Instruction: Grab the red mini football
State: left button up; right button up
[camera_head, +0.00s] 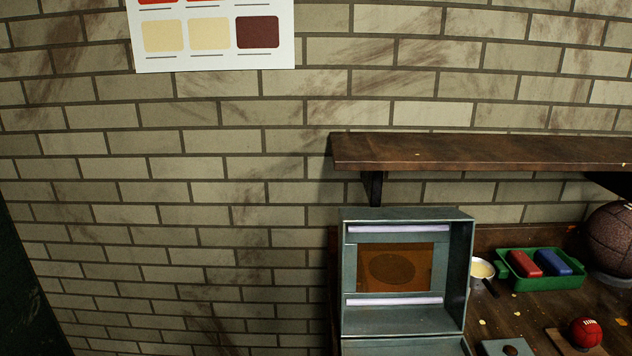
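A small red mini football (586,332) with white lacing lies at the lower right, on a flat brown board (562,343) on the workbench. Neither of my grippers shows in the head view, and nothing is touching the ball.
A grey-green metal box (405,275) with an orange-brown panel stands left of the ball. A green tray (556,283) holds a red block (525,263) and a blue block (553,261). A big brown ball (613,240) sits at the right edge. A wooden shelf (480,152) overhangs the bench.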

aim_at(583, 330)
jog(key=k+j+z, duration=0.1)
jog(key=z, duration=0.3)
jog(key=k+j+z, duration=0.15)
jog(key=z, duration=0.2)
jog(key=k+z, duration=0.15)
jog(key=z, duration=0.25)
jog(key=k+j+z, duration=0.1)
jog(key=z, duration=0.25)
jog(key=i+l, duration=0.2)
jog(key=l, duration=0.15)
jog(key=i+l+u, duration=0.1)
jog(key=l, duration=0.3)
jog(key=i+l, duration=0.3)
jog(key=i+l+u, duration=0.1)
jog(key=l, duration=0.35)
jog(key=i+l, duration=0.3)
jog(key=l+u, duration=0.05)
jog(key=l, duration=0.05)
